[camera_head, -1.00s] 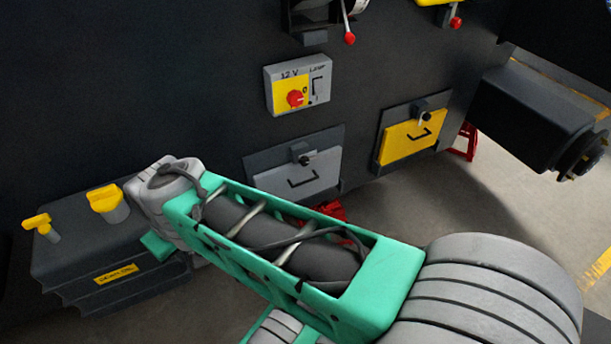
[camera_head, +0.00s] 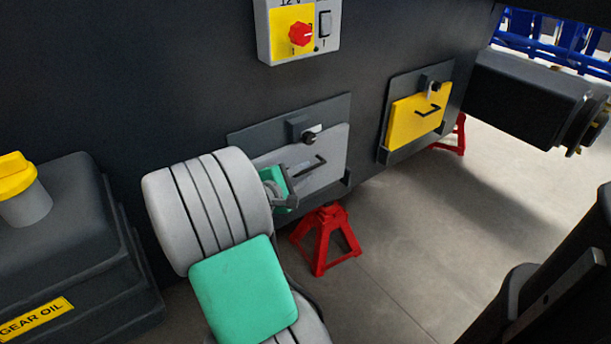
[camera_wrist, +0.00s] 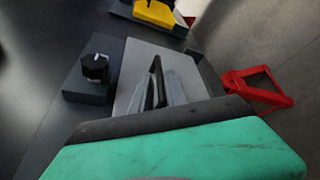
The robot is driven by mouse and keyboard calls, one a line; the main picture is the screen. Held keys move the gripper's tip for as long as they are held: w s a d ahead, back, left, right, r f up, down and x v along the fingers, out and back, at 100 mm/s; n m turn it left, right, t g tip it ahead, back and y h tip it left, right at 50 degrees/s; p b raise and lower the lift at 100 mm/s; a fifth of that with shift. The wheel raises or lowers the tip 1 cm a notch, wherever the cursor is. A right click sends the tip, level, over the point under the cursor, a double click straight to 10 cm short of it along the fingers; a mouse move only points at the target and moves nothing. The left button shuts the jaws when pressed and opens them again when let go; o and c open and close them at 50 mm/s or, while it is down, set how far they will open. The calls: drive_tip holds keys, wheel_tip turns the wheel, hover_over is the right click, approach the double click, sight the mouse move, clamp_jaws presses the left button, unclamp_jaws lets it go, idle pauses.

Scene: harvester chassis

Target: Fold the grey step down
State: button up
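The grey step (camera_head: 328,152) is a flat grey panel standing upright against the dark chassis wall, with a black bar handle (camera_head: 308,168) on its face. A black latch knob (camera_head: 308,136) sits above it on a dark mount. The wrist view shows the step (camera_wrist: 132,72), its handle (camera_wrist: 156,72) and the knob (camera_wrist: 95,67). My gripper (camera_wrist: 165,90) is in front of the step, close to the handle. Its grey fingers overlap the handle in the wrist view, so I cannot tell touch or grip. In the head view my wrist hides the step's lower left part.
A yellow panel (camera_head: 418,118) with its own handle and knob is to the right. A red jack stand (camera_head: 325,240) is on the floor below the step. A gear oil container (camera_head: 60,230) is at the left. A 12 V switch box (camera_head: 300,30) is above.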

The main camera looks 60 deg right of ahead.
drive_tip(key=shift+x, duration=1.45)
drive_tip(key=shift+c, duration=0.4)
clamp_jaws()
